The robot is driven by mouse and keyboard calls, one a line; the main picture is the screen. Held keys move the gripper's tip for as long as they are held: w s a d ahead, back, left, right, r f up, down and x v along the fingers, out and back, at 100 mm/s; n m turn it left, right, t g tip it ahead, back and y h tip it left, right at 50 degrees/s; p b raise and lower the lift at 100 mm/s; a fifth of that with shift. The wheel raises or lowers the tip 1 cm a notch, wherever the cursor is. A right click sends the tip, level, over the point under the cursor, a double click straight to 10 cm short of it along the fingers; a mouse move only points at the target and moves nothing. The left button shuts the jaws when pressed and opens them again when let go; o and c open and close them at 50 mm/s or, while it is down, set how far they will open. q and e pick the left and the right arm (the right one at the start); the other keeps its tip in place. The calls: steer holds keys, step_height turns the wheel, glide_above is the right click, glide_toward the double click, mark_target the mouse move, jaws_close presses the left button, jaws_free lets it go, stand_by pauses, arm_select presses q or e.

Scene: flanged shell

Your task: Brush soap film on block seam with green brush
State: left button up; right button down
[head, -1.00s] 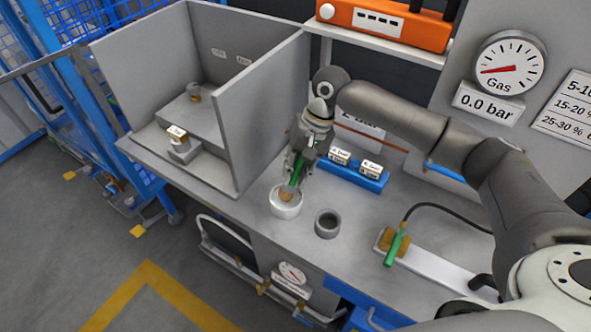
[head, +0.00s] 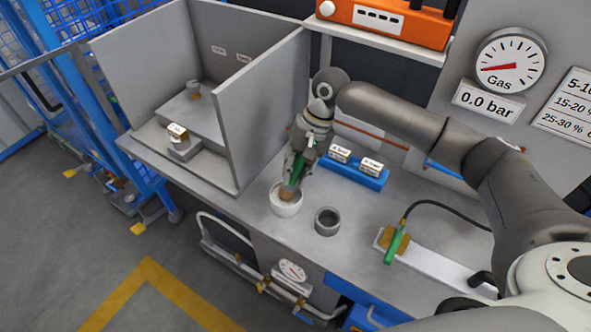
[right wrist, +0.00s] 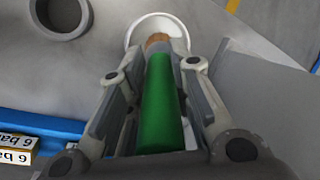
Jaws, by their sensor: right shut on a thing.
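The green brush (right wrist: 160,108) is held in my right gripper (head: 293,172), which is shut on its handle. The brush points down, and its tan bristle end (head: 286,191) is at the mouth of a white cup (head: 287,207) on the bench. In the right wrist view the bristle end (right wrist: 158,42) overlaps the white cup (right wrist: 134,36); how deep it sits inside is hidden. The block seam cannot be made out for certain; a small brass block (head: 178,132) with a white label sits in the grey booth. My left gripper is not in view.
A grey ring (head: 327,222) stands right of the cup. A blue rack (head: 352,175) with labelled blocks is behind. A green-handled item (head: 396,246) with a black hose lies at right. Grey booth walls (head: 270,105) rise close to the left of my right arm.

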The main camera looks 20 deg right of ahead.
steer(key=shift+s+f+p, duration=0.1)
steer(key=shift+f+p, duration=0.05)
steer(key=shift+p, duration=0.6)
stand_by(2.2)
step_height(320, 180, up, 7)
steer(key=p, duration=0.9)
stand_by(0.8)
